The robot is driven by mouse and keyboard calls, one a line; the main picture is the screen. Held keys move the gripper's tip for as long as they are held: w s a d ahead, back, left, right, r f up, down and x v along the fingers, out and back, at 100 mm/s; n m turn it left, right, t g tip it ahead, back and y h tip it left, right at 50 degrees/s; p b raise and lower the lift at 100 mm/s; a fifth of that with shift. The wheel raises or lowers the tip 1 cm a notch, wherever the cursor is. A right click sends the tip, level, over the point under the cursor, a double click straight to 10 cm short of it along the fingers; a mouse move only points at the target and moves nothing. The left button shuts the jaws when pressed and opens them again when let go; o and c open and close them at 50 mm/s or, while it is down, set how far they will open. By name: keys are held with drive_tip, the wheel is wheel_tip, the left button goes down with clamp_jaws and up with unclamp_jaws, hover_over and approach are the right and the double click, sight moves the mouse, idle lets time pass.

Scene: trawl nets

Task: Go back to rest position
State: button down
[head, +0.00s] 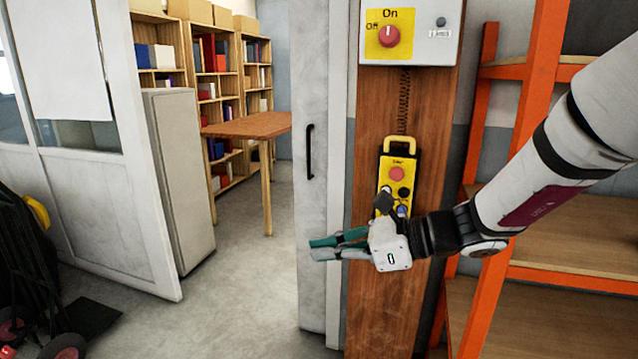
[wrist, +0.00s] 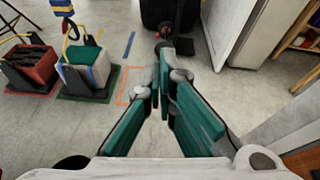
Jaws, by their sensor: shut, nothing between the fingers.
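My gripper (head: 325,249) reaches in from the right in the head view, in front of the wooden post and the white door edge. Its teal-padded fingers point left and lie close together, with nothing between them. In the wrist view my gripper (wrist: 163,75) has its fingertips together over the open floor. A yellow pendant control box (head: 398,180) with several buttons hangs on the wooden post (head: 375,310) by a coiled cable. My wrist covers its lower part, and I cannot tell whether they touch.
A switch box (head: 411,30) with a red knob is above the pendant. An orange shelf rack (head: 510,180) stands at right. A white door (head: 310,170) is behind the gripper. The wrist view shows a red bin (wrist: 32,68) and a white-blue bin (wrist: 85,70) on the floor.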

drive_tip(key=s+d+r+n+g+h+p, duration=0.1)
drive_tip(key=s+d+n+g+h, duration=0.15)
drive_tip(key=s+n, duration=0.5)
drive_tip(key=s+d+r+n+g+h+p, duration=0.15)
drive_tip(key=s+n+h, duration=0.25)
drive_tip(key=s, duration=0.6)
drive_tip(key=s+d+r+n+t+h+p, duration=0.1)
drive_tip(key=s+d+n+t+h, duration=0.1)
drive_tip(key=d, duration=0.5)
drive_tip(key=s+d+r+n+t+h+p, duration=0.1)
drive_tip(key=s+d+n+t+h, duration=0.1)
drive_tip(key=s+d+n+h, duration=0.3)
drive_tip(key=s+d+n, duration=0.2)
drive_tip(key=s, duration=0.1)
drive_tip(key=shift+r, duration=0.4)
